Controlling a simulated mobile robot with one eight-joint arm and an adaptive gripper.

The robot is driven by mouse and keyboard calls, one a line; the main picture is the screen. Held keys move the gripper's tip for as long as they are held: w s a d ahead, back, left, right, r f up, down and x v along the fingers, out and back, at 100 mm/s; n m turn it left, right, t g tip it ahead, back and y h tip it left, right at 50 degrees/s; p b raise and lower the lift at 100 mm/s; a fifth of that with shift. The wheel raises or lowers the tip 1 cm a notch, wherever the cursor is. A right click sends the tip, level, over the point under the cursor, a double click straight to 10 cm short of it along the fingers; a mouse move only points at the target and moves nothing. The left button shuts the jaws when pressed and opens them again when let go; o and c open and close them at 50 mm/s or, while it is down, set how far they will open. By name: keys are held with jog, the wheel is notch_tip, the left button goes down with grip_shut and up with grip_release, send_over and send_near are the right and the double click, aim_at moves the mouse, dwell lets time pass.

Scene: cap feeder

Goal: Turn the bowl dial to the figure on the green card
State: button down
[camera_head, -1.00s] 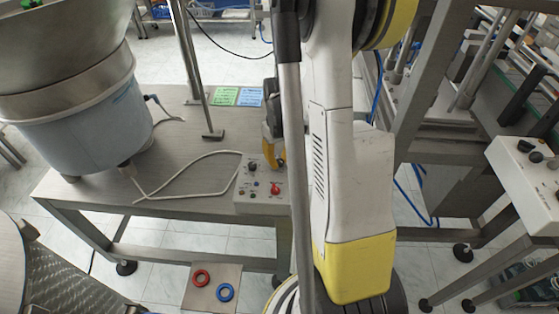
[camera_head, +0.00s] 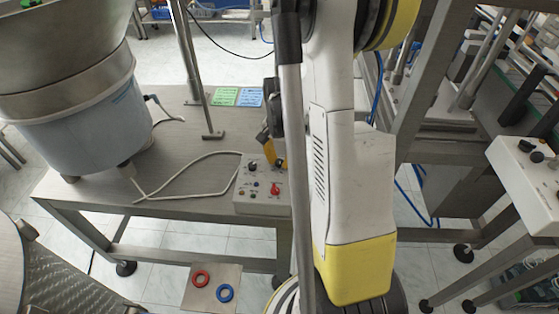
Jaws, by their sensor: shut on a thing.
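The grey control box (camera_head: 262,204) stands at the front right of the steel table. It carries a black knob (camera_head: 252,167) at its upper left and a red knob (camera_head: 275,189) lower right. My gripper (camera_head: 279,163), with yellow fingers, reaches down onto the upper right of the box. It is shut on a dial there, which the fingers and my arm mostly hide. I cannot read the dial's setting. The green card (camera_head: 224,97) lies at the back of the table, beside a blue card (camera_head: 249,97). Their writing is too small to read.
A large feeder bowl (camera_head: 75,40) on a grey drum stands at the table's left. A white cable (camera_head: 190,160) runs to the box. A steel post (camera_head: 190,65) rises behind.

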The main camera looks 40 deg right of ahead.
aim_at(279, 162)
jog(key=m, duration=0.5)
jog(key=shift+m, duration=0.4)
dwell(0.4)
jog(key=c, duration=1.2)
grip_release()
jog(key=shift+r, duration=0.1)
notch_tip(279, 162, up, 12)
jog(key=shift+f, duration=0.1)
